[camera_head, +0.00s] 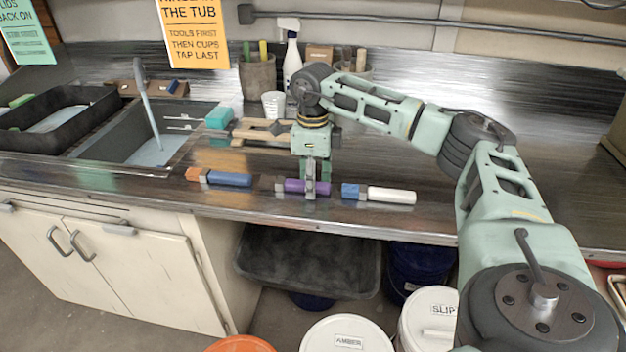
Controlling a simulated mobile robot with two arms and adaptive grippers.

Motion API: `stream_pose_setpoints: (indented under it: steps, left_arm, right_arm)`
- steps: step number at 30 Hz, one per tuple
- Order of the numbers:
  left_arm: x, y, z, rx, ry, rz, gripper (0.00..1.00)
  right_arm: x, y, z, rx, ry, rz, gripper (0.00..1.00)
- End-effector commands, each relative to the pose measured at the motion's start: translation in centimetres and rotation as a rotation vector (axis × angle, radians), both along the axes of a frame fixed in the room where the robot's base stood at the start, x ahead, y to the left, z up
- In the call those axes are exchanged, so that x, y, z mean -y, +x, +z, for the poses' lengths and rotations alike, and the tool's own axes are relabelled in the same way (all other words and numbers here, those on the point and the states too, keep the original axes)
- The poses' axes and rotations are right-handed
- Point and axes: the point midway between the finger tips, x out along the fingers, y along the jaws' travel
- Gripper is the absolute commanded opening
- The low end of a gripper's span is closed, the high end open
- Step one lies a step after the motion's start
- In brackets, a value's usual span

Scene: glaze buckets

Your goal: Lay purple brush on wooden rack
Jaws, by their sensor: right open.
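The purple brush (294,185) lies on the steel counter near its front edge, its brown bristle end to the left and its purple handle to the right. My right gripper (311,184) points down over the handle. It is open, with a finger showing in front of the handle and hiding part of it; whether it touches is unclear. The wooden rack (247,132), with pale slats, is on the counter behind and to the left of the gripper, its right part partly hidden by the gripper. My left gripper is not in view.
A blue-handled brush (229,179) lies left of the purple one, and a white-handled brush (392,195) lies right. A teal sponge (219,117), white cup (273,104) and spray bottle (292,60) are near the rack. The sink (150,150) is left. Buckets stand below.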

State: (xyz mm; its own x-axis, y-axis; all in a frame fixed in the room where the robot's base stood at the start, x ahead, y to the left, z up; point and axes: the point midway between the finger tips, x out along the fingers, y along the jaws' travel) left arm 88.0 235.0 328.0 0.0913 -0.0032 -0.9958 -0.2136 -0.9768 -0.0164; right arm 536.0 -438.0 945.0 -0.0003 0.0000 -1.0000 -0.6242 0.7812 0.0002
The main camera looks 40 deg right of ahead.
Motion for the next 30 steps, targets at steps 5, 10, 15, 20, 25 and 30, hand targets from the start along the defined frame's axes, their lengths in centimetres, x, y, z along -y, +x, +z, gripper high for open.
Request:
stream_pose_setpoints:
  steps: [5,10,15,20,25,30]
  left_arm:
    - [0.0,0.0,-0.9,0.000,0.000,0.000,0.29]
    - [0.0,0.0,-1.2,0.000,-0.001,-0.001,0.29]
    - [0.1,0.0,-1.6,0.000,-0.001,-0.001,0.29]
    - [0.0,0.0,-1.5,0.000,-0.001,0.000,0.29]
    - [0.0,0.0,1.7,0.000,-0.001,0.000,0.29]
    - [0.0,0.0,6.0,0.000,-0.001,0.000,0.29]
  right_arm:
    - [0.0,0.0,-0.5,0.002,-0.001,0.000,0.42]
    - [0.0,0.2,2.6,0.006,0.001,0.000,0.42]
    - [0.5,0.2,5.6,0.004,0.001,0.000,0.42]
    - [0.5,0.2,7.3,0.001,0.000,0.001,0.45]
    - [0.0,0.6,8.6,-0.005,0.000,0.001,0.45]
    - [-1.0,1.4,8.8,-0.005,-0.002,0.000,0.45]
